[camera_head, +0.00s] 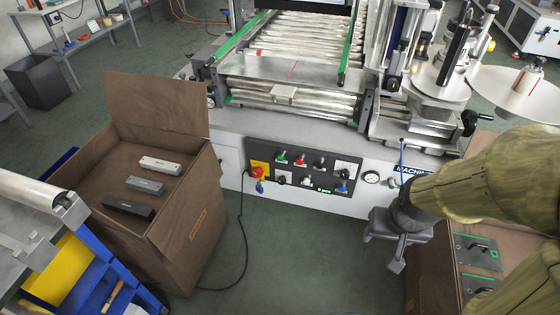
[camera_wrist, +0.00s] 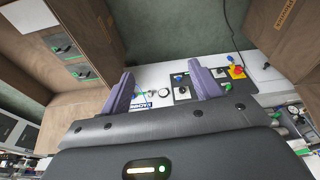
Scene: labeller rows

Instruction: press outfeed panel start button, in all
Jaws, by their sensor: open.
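A dark control panel (camera_head: 304,169) is on the white front of the machine below the conveyor. I cannot read which control is labelled start. In the wrist view the panel (camera_wrist: 182,93) appears turned around, partly hidden behind one finger. My gripper (camera_head: 384,252) is open and empty, in front of the machine and to the right of the panel, apart from it. Its two fingers (camera_wrist: 162,76) show in the wrist view.
A brown crate (camera_head: 185,235) with bars stands left. Another brown box (camera_head: 432,275) stands right, under my arm. Green floor is clear between them, with a black cable.

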